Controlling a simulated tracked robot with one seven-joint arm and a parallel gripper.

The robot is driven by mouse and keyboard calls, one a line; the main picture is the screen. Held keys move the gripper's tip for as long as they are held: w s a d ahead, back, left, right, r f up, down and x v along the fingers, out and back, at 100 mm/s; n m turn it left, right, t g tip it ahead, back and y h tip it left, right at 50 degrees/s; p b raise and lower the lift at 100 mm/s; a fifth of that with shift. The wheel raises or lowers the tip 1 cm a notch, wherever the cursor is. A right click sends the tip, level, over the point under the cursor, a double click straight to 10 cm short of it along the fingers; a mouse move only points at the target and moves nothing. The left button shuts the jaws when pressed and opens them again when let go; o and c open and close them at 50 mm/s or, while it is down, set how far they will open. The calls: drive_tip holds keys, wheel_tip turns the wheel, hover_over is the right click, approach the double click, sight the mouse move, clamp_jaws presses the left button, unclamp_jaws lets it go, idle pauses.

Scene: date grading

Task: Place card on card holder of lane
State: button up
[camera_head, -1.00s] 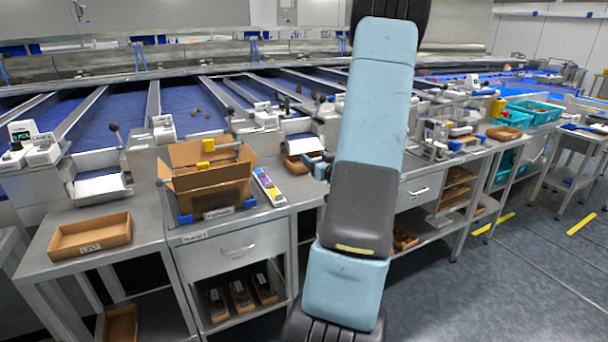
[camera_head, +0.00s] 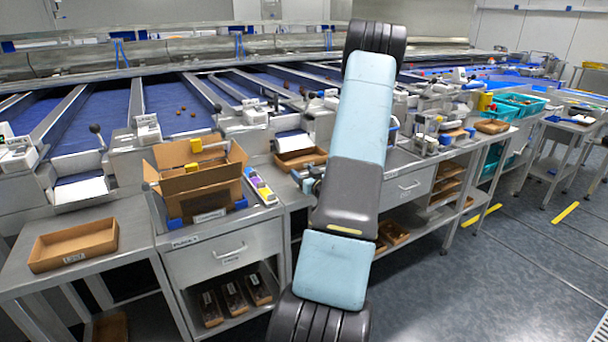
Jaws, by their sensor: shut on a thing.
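My gripper (camera_head: 308,181) shows only in small part at the left side of my arm, above the bench. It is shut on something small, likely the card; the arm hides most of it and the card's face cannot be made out. A narrow white tray with yellow, purple and other coloured pieces (camera_head: 261,188), perhaps cards, lies beside the cardboard box, left of my gripper. Small pale lane-end units, perhaps card holders, stand along the lane fronts, one at left (camera_head: 147,128) and one nearer the middle (camera_head: 255,113). I cannot tell which lane is meant.
An open cardboard box (camera_head: 205,188) stands on the drawer bench. A shallow brown tray (camera_head: 74,243) lies on the left table, another (camera_head: 300,159) behind my gripper. Black-knobbed levers rise at the lane ends. Teal crates (camera_head: 519,104) stand at right.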

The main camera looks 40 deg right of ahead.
drive_tip(key=shift+w+a+f, duration=0.15)
drive_tip(key=shift+f, duration=0.05)
drive_tip(key=o, duration=1)
drive_tip(key=shift+o, duration=0.2)
